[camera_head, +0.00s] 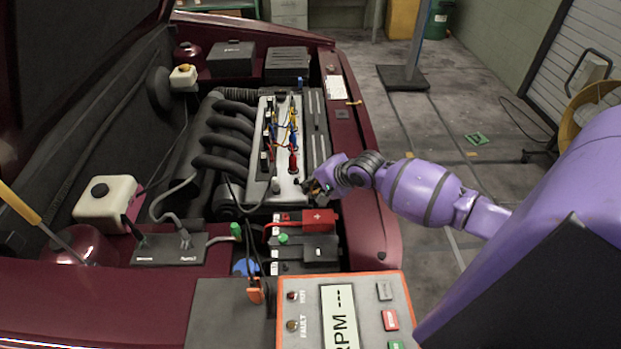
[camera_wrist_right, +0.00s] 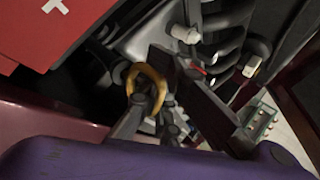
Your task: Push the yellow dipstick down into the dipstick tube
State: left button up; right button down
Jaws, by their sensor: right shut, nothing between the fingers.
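The yellow dipstick shows as a yellow loop handle (camera_wrist_right: 147,88) in the right wrist view, right by the fingers of my right gripper. Its shaft and the dipstick tube are hidden, so how deep it sits cannot be told. In the head view my right gripper (camera_head: 312,188) is at the near right corner of the engine, just behind the red-topped battery. It is shut with nothing held. Whether its fingers touch the loop is unclear. My left gripper is out of view.
The engine cover (camera_head: 285,182) with coloured wires lies beyond my right gripper. The battery with a red terminal cover (camera_head: 320,218) is just in front. An RPM tester (camera_head: 365,310) stands at the near edge. A yellow-handled tool (camera_head: 20,205) is at the left.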

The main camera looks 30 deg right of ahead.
jog(key=c, duration=2.5)
grip_release()
jog(key=shift+f, duration=0.15)
jog(key=o, duration=0.6)
jog(key=shift+o, duration=0.2)
jog(key=v, duration=1.2)
jog(key=shift+a, duration=0.1)
